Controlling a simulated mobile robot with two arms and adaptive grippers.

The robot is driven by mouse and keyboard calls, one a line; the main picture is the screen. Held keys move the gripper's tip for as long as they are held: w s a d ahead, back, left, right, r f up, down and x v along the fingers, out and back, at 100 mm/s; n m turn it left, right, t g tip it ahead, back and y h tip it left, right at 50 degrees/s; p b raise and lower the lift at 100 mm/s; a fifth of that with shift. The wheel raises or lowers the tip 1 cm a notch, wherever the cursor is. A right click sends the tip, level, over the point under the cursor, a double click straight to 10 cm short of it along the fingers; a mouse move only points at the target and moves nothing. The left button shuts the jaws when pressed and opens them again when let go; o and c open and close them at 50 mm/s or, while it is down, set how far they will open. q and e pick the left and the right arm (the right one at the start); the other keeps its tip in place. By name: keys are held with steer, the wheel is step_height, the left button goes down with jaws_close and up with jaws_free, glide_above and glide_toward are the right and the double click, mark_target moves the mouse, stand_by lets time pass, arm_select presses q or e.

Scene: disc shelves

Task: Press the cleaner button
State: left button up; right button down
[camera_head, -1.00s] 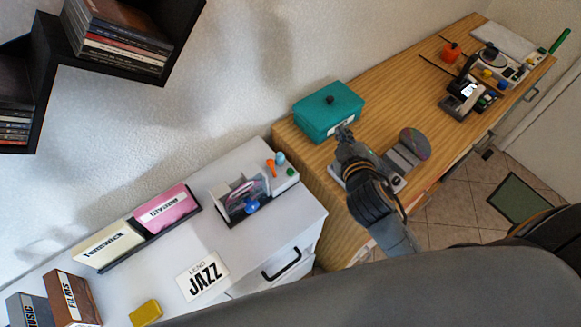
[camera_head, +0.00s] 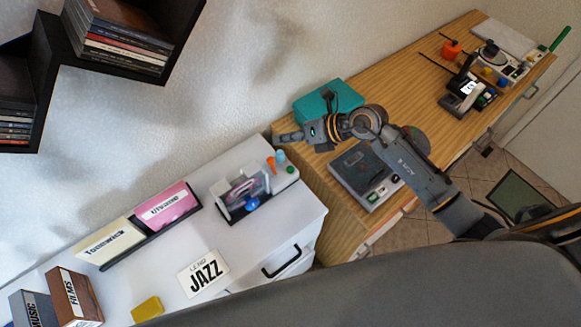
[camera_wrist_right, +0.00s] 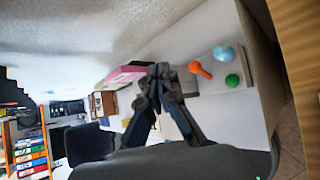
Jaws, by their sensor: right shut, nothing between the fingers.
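The disc cleaner (camera_head: 285,179) is a white unit on the right end of the white cabinet, with a dark disc slot and a blue knob (camera_head: 252,204) at its front. A round green button (camera_head: 290,169) is on its right end, beside an orange piece (camera_head: 271,165) and a light blue ball (camera_head: 280,156). The button also shows in the right wrist view (camera_wrist_right: 232,80). My right gripper (camera_head: 280,137) is shut and empty, above and behind the button in the head view, apart from it. In the wrist view its fingertips (camera_wrist_right: 160,72) point left of the button. My left gripper is out of view.
Pink and cream disc sleeves (camera_head: 167,207) stand left of the cleaner. A JAZZ card (camera_head: 203,273) lies in front.

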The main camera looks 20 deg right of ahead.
mark_target(293, 169)
steer(key=d+f, duration=0.1)
steer(key=d+f+g+h, duration=0.1)
steer(key=shift+s+d+f+n+h, duration=0.15)
steer(key=shift+d+n+h, duration=0.15)
steer(key=shift+f, duration=0.15)
step_height(293, 169, down, 8)
steer(key=b, duration=0.6)
steer(key=shift+b, duration=0.35)
steer(key=shift+f, duration=0.25)
stand_by(0.7)
steer(key=shift+f+b, duration=0.4)
steer(key=shift+b, duration=0.05)
